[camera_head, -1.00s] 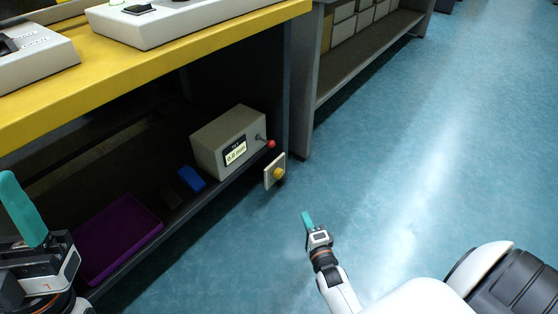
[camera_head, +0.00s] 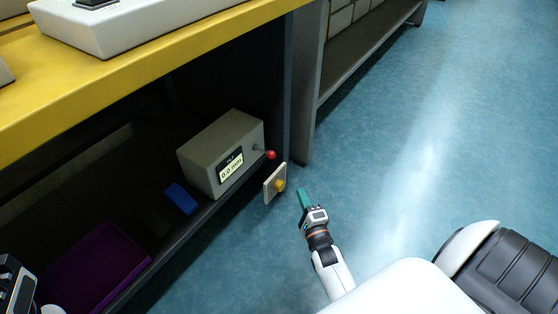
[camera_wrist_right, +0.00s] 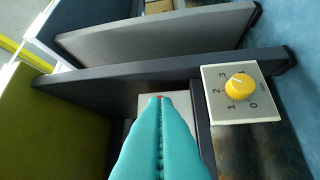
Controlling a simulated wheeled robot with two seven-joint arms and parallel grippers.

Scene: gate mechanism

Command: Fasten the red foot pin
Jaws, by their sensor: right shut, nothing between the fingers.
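A red ball-shaped knob (camera_head: 271,155) sits on a short dark rod at the right side of a beige box (camera_head: 208,158) on the low shelf. I take it for the red foot pin. My right gripper (camera_head: 304,197) is shut and empty, to the right of and below the knob in the head view and apart from it. In the right wrist view the closed teal fingers (camera_wrist_right: 159,106) point forward, and a small bit of red (camera_wrist_right: 159,97) shows just past their tips; the rest is hidden. My left gripper is cut off at the lower left corner, its fingers out of sight.
A plate with a yellow dial (camera_head: 279,185) is on the shelf's front edge; the wrist view shows its numbers (camera_wrist_right: 239,88). The box's display (camera_head: 231,167) seems to read 0.0 mm. A blue block (camera_head: 181,198) and purple tray (camera_head: 62,292) lie left.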

